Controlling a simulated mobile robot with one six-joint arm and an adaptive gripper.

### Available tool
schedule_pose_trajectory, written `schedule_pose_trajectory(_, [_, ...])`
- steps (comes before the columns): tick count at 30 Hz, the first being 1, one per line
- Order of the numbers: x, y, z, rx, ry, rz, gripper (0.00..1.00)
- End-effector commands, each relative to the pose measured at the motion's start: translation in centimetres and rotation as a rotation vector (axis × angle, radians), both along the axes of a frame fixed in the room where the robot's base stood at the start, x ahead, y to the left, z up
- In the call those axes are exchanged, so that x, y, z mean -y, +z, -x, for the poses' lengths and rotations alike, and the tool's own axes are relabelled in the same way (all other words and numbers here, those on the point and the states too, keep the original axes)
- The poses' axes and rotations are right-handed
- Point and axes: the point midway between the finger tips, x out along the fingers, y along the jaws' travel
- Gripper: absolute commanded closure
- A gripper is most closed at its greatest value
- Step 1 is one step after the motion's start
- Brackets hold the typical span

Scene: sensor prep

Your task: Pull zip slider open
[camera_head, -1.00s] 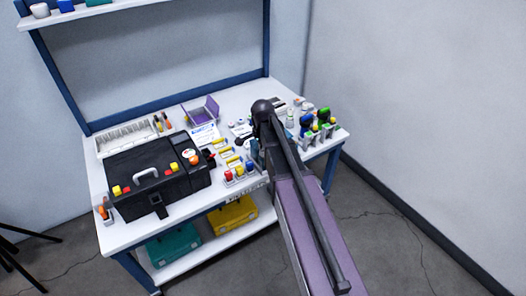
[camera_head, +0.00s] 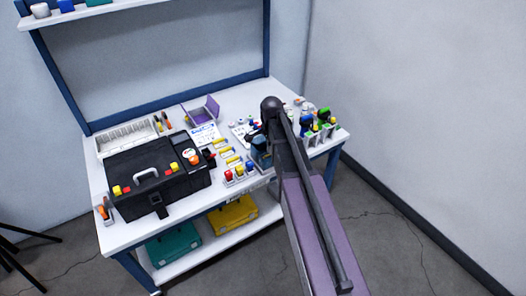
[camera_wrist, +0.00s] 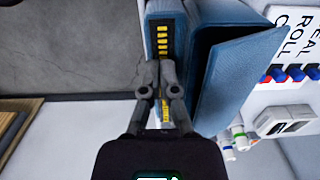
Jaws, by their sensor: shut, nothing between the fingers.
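A blue case (camera_wrist: 238,72) stands at the top of the wrist view, with a wide blue panel angled out to the right. A dark strip with yellow marks like zip teeth (camera_wrist: 163,40) runs along its narrow side. My gripper (camera_wrist: 159,70) is shut and empty, its fingertips over the lower part of this strip. I cannot tell whether they touch it. The zip slider is not clearly visible and may be hidden by the fingers. In the head view the blue case (camera_head: 261,153) shows partly behind my arm at the bench's front edge, and the gripper is hidden.
A black toolbox (camera_head: 150,172) fills the left of the white bench (camera_head: 112,236). Small colored bottles (camera_head: 238,171) stand left of the blue case, and several more (camera_head: 322,120) at the right end.

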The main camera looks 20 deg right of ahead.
Motion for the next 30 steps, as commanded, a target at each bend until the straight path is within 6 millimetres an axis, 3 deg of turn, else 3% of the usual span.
schedule_pose_trajectory(30, [3.5, 0.0, -1.2, 0.0, -0.001, 0.001, 1.0])
